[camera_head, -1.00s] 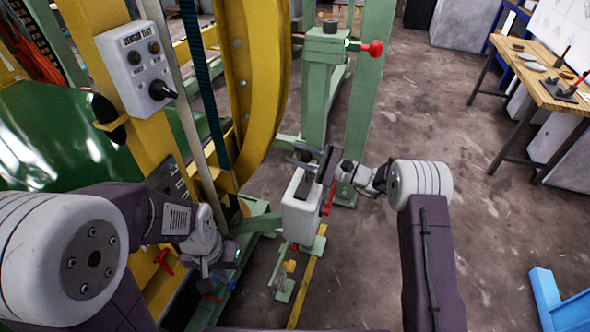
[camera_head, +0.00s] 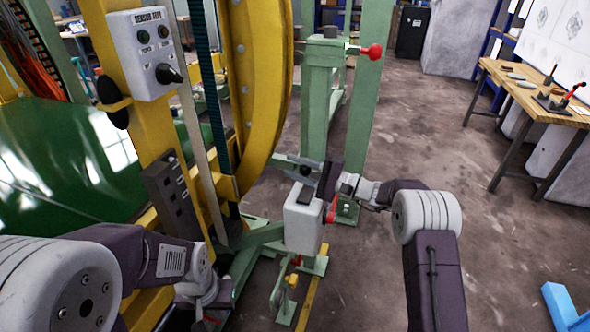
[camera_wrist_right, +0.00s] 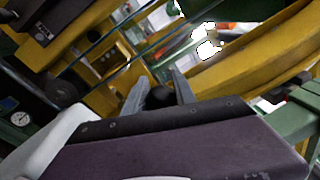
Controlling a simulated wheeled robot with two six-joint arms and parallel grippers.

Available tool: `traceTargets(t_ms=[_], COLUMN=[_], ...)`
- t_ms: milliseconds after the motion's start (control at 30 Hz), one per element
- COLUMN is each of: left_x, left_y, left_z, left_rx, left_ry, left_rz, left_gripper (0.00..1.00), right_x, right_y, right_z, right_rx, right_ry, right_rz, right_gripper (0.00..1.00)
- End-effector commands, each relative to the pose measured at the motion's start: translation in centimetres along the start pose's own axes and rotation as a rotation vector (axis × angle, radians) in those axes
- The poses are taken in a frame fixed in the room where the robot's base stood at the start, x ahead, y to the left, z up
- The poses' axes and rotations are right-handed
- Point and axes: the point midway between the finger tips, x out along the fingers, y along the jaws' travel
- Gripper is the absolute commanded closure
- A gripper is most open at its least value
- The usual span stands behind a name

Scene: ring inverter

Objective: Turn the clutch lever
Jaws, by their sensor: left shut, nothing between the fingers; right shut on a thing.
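My right gripper (camera_head: 306,172) is at the upper end of a white box, in front of the green post. In the right wrist view its fingers (camera_wrist_right: 158,92) are closed around a black knob (camera_wrist_right: 158,98), which seems to be the end of the clutch lever. The lever's shaft is hidden. The white box (camera_head: 304,222) has a dark slot on top and a red part (camera_head: 331,210) on its right side. My left gripper (camera_head: 205,305) is low at the left near the bottom edge, shut and empty, with its fingertips mostly hidden.
A yellow ring frame (camera_head: 246,75) and a sensor test box (camera_head: 145,53) stand left. A wooden workbench (camera_head: 530,90) is far right. The floor between is open.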

Motion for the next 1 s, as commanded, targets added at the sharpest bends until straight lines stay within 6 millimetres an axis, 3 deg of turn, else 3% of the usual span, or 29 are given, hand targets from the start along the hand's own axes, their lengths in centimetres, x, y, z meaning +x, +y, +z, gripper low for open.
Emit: traceTargets(t_ms=[200,233,300,667,1000], left_x=[0.0,0.0,0.0,-0.2,-1.2], left_y=[0.0,0.0,0.0,0.0,0.0], left_z=[0.0,0.0,0.0,0.0,-0.1], left_rx=[0.000,0.000,0.000,0.000,0.000], left_ry=[0.000,0.000,0.000,0.000,0.000], left_rz=[0.000,0.000,0.000,0.000,0.000], left_gripper=[1.00,1.00,1.00,1.00,1.00], right_x=[0.0,0.0,0.0,-0.8,-7.7], right_y=[0.3,0.3,0.3,0.1,0.0], right_z=[0.1,0.1,0.1,0.0,0.0], right_rx=[-0.001,0.000,0.000,0.001,0.002], right_ry=[-0.004,-0.004,-0.003,0.000,0.001], right_rz=[0.006,0.007,0.006,0.004,0.003], right_gripper=[1.00,0.59,0.46,0.46,0.46])
